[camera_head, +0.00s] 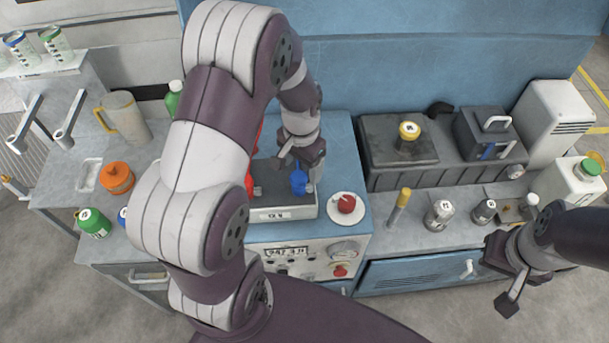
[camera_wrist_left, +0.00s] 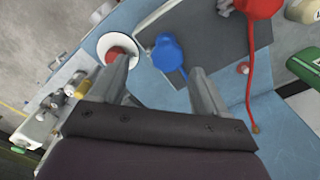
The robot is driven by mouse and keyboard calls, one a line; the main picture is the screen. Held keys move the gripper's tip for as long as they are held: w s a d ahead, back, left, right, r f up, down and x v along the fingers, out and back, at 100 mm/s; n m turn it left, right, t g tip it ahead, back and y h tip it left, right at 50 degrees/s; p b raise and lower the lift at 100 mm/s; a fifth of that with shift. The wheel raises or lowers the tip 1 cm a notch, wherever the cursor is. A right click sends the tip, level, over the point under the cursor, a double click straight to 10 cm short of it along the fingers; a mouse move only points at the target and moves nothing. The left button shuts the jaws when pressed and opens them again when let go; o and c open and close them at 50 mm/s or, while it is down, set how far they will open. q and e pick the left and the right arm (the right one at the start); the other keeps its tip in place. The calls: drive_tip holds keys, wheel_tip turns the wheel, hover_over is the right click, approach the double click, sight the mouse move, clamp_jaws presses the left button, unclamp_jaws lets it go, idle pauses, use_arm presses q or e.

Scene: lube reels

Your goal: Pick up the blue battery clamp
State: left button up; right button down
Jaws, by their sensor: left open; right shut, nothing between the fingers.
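The blue battery clamp (camera_head: 298,182) stands on the right part of a grey box (camera_head: 262,214) on the blue cabinet. A red clamp (camera_head: 250,182) is mostly hidden behind my left arm. My right gripper (camera_head: 500,280) is shut and empty at the lower right, away from the clamp.
A white dish with a red object (camera_head: 347,205) sits right of the box. A large dark case (camera_head: 440,178) stands at the back right. Several bottles, including a grey-white one (camera_head: 439,215), line the right counter. Green and orange containers (camera_head: 117,178) stand at the left.

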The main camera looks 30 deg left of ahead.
sight(297, 177)
use_arm(q)
drive_tip(key=f, duration=0.2)
drive_tip(key=f+p, duration=0.1)
drive_tip(key=f, duration=0.1)
drive_tip(key=a+f+p, duration=0.1)
drive_tip(key=f, duration=0.1)
drive_tip(key=shift+s+a+f, duration=0.1)
drive_tip(key=shift+s+f, duration=0.05)
drive_tip(key=shift+f, duration=0.75)
drive_tip(key=c, duration=1.1)
